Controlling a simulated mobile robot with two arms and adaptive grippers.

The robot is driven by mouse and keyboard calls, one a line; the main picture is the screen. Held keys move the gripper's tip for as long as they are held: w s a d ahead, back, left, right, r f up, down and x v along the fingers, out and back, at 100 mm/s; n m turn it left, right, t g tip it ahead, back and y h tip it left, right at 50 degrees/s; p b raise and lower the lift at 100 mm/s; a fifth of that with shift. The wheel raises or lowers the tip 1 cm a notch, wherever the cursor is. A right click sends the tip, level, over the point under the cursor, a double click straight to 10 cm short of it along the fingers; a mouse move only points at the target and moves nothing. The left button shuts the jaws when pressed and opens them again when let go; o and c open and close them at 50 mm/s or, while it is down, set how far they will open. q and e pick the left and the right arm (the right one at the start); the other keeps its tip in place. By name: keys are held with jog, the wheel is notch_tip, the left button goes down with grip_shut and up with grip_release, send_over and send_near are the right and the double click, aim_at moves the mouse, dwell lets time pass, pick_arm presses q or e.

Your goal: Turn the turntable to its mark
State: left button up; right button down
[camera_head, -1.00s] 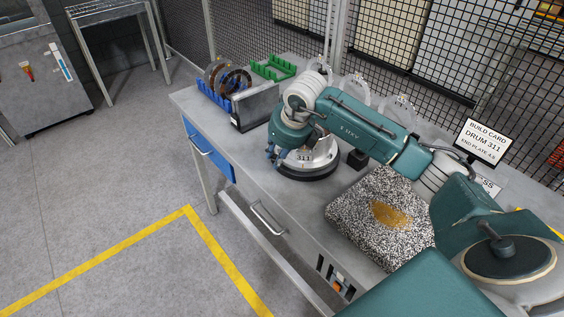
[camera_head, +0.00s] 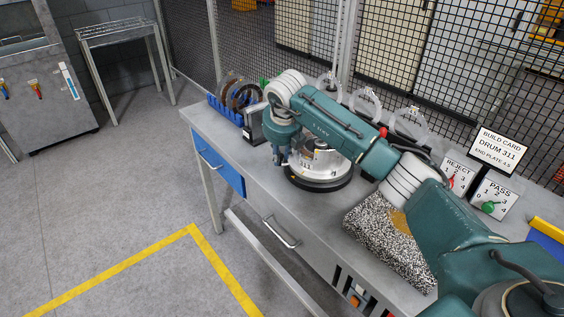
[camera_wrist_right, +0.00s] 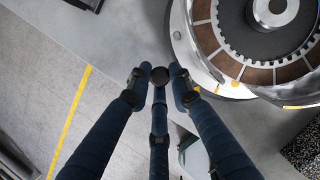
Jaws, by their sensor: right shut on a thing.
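The turntable (camera_head: 318,184) is a round silver fixture on a dark base near the middle of the bench. A drum with a toothed, brown-segmented ring (camera_wrist_right: 285,72) sits on it in the right wrist view. The silver rim carries small orange marks (camera_wrist_right: 235,83). My right gripper (camera_head: 279,158) points down at the turntable's left side. In the right wrist view its blue fingers (camera_wrist_right: 161,74) close around a dark round knob (camera_wrist_right: 160,77) beside the rim. The knob's link to the turntable is hidden. My left gripper is out of view.
A blue rack (camera_head: 226,108) with discs stands at the bench's far left end. A speckled block (camera_head: 385,238) lies right of the turntable. A build card (camera_head: 497,148), a REJECT board (camera_head: 457,176) and a PASS board (camera_head: 494,197) stand at the right. Clear rings stand behind.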

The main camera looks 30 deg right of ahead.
jog(key=shift+w+d+r+m+h+b, duration=0.1)
jog(key=shift+w+d+m+h+b, duration=0.1)
jog(key=shift+w+m, duration=0.2)
jog(key=shift+w+d+r+m+h+b, duration=0.15)
jog(key=shift+w+m, duration=0.15)
jog(key=shift+w, duration=0.2)
jog(key=shift+w+d+m, duration=0.1)
jog(key=shift+w+m, duration=0.5)
jog(key=shift+w+h+b, duration=0.1)
jog(key=shift+h+b, duration=0.15)
jog(key=shift+b, duration=0.05)
jog(key=c, duration=1.6)
grip_release()
jog(key=shift+c, duration=0.2)
jog(key=shift+o, duration=0.4)
jog(key=shift+s, duration=0.2)
jog(key=shift+f, duration=0.1)
jog(key=v, duration=1.2)
jog(key=shift+w, duration=0.2)
